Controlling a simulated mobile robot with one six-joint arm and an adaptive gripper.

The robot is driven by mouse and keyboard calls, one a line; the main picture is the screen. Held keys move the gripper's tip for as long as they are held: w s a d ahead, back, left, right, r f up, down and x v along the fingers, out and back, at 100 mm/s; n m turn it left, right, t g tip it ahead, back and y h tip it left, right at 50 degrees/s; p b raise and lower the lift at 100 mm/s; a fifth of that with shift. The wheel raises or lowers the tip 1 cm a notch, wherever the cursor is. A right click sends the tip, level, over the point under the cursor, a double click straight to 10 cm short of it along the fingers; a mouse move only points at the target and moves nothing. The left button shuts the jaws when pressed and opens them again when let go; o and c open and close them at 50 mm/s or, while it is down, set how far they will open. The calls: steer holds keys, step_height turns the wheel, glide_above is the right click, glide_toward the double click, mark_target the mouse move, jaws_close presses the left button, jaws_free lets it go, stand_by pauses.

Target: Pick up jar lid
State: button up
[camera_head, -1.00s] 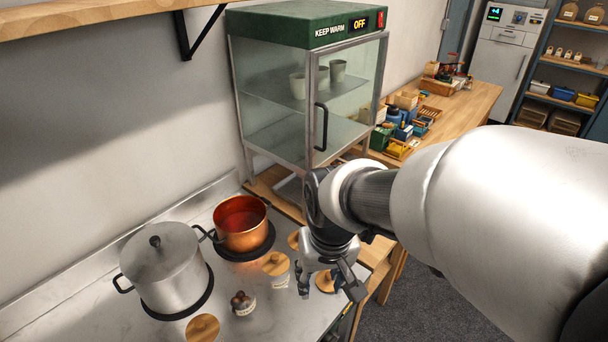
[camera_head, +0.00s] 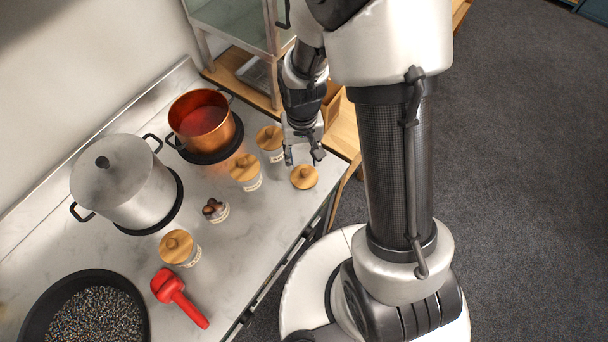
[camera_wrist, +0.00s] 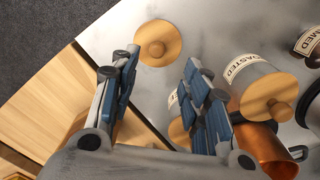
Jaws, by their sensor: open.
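A round wooden jar lid (camera_head: 304,177) with a small knob lies loose on the counter near its edge. My gripper (camera_head: 304,158) is open and points down just behind the lid in the head view, apart from it. In the wrist view the lid (camera_wrist: 158,38) lies ahead of the two spread fingers (camera_wrist: 158,66), with nothing between them. An open jar of chestnuts (camera_head: 215,210) stands without a lid on the counter.
Several lidded jars stand close by, one (camera_head: 270,142) beside my gripper. A copper pot (camera_head: 203,125), a steel pot (camera_head: 120,180), a dark pan (camera_head: 35,315) and a red-handled tool (camera_head: 178,296) occupy the counter (camera_head: 235,260). A glass cabinet (camera_head: 235,25) stands behind.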

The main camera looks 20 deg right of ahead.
mark_target(304, 171)
steer(key=f, duration=0.2)
steer(key=f+b, duration=0.1)
steer(key=f, duration=0.2)
steer(key=f+b, duration=0.1)
steer(key=f, duration=0.1)
steer(key=shift+d+f, duration=0.15)
steer(key=shift+d, duration=0.1)
steer(key=shift+s, duration=0.1)
steer(key=shift+c, duration=0.2)
jaws_close()
